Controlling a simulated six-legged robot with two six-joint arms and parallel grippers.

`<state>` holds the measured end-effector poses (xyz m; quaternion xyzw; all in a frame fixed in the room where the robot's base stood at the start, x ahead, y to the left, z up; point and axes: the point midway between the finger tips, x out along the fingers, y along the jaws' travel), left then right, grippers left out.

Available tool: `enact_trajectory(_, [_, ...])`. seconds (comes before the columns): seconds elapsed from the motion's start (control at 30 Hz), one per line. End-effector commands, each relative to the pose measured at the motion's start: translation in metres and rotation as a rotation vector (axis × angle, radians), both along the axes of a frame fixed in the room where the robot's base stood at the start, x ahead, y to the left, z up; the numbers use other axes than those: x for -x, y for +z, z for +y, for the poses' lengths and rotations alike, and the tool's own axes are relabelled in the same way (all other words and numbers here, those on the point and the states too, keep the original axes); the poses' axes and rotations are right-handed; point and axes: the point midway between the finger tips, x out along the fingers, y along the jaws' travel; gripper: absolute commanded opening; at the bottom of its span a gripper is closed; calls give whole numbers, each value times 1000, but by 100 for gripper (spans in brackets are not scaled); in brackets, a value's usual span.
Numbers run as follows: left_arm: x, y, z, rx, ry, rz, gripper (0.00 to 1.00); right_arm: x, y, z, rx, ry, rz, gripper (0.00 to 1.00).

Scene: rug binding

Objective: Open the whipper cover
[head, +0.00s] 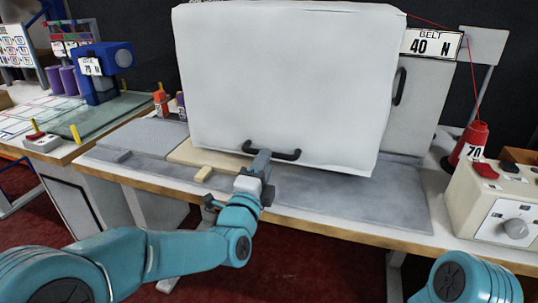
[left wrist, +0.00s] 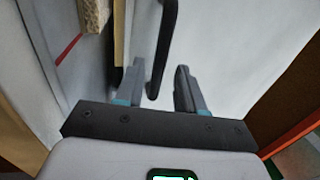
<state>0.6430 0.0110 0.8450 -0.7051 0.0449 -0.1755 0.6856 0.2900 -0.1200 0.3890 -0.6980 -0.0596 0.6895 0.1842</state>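The whipper cover (head: 285,85) is a large pale grey box standing on the bench in the head view, and it looks closed. A black bar handle (head: 285,154) runs along the lower part of its front face; the handle also shows in the left wrist view (left wrist: 164,45). My left gripper (head: 261,160) is at the left part of this handle. In the left wrist view its two fingers (left wrist: 160,82) stand apart on either side of the handle's end, with gaps showing. My right gripper is out of view; only a teal piece of my right arm shows at bottom right.
A cream control box (head: 497,207) with a knob and a red thread cone (head: 470,143) stand at the right. A small beige block (head: 203,174) lies left of my gripper. A blue machine (head: 103,70) stands at the far left. The grey bench top (head: 365,200) is clear at front right.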

Motion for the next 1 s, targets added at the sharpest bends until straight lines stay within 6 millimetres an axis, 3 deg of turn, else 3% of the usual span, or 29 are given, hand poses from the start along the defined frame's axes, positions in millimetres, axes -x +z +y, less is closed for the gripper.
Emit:
enact_trajectory(0.23, [-32,6,-11,0,0,0,38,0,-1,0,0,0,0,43])
enact_trajectory(0.63, [-39,7,-13,0,0,1,38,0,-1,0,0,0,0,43])
enact_trajectory(0.67, [-39,7,-13,0,0,1,32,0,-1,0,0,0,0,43])
enact_trajectory(0.77, [-38,7,-13,0,0,1,0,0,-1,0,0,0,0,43])
enact_trajectory(1.0, [-38,10,-12,-1,0,3,0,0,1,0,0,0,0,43])
